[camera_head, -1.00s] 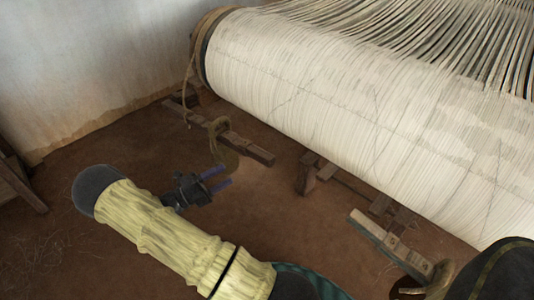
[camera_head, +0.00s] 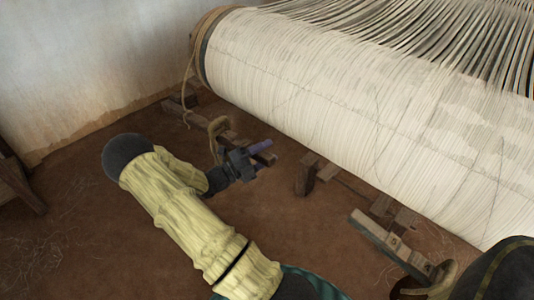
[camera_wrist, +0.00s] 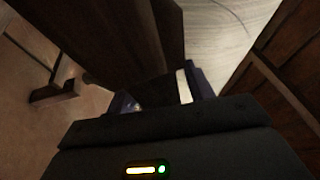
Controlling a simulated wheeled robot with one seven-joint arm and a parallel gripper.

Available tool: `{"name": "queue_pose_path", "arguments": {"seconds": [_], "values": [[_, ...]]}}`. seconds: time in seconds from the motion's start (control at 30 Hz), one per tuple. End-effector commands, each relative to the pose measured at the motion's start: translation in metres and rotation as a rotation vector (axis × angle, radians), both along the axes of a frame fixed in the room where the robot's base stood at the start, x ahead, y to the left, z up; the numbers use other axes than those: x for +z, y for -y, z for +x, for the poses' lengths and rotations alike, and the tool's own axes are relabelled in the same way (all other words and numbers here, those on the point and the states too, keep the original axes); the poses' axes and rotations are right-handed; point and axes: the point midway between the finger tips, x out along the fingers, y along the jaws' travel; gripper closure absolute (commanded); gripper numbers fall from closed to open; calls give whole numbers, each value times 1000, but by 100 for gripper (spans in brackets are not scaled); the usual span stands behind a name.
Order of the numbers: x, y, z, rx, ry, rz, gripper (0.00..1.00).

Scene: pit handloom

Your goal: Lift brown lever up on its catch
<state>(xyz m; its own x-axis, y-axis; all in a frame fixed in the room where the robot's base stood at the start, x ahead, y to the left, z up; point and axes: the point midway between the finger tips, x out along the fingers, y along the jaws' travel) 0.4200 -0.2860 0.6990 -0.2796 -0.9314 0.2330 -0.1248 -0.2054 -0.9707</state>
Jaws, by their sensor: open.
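The brown lever (camera_head: 229,135) is a wooden bar low over the floor at the left end of the loom, with a tan cord loop (camera_head: 217,125) around it. My gripper (camera_head: 262,155) is open at its near right end, with one purple finger to each side of the bar in the picture. Whether the fingers touch it I cannot tell. In the wrist view, dark brown wood (camera_wrist: 115,40) fills the space before my gripper (camera_wrist: 165,92), and a dark piece with a pale strip shows between the fingers. I cannot make out the catch.
The wide cloth roll (camera_head: 330,100) fills the upper right. Wooden blocks (camera_head: 307,172) stand under it, right of my gripper. A wooden frame with a plank (camera_head: 380,238) lies lower right.

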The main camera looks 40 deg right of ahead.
Motion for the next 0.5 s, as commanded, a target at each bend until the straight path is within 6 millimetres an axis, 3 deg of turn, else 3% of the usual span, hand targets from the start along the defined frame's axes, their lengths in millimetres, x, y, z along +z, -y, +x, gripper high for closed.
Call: {"name": "queue_pose_path", "arguments": {"seconds": [0.3, 0.5], "values": [[1, 4, -1, 0, 0, 0, 47], [1, 3, -1, 0, 0, 0, 85]]}}
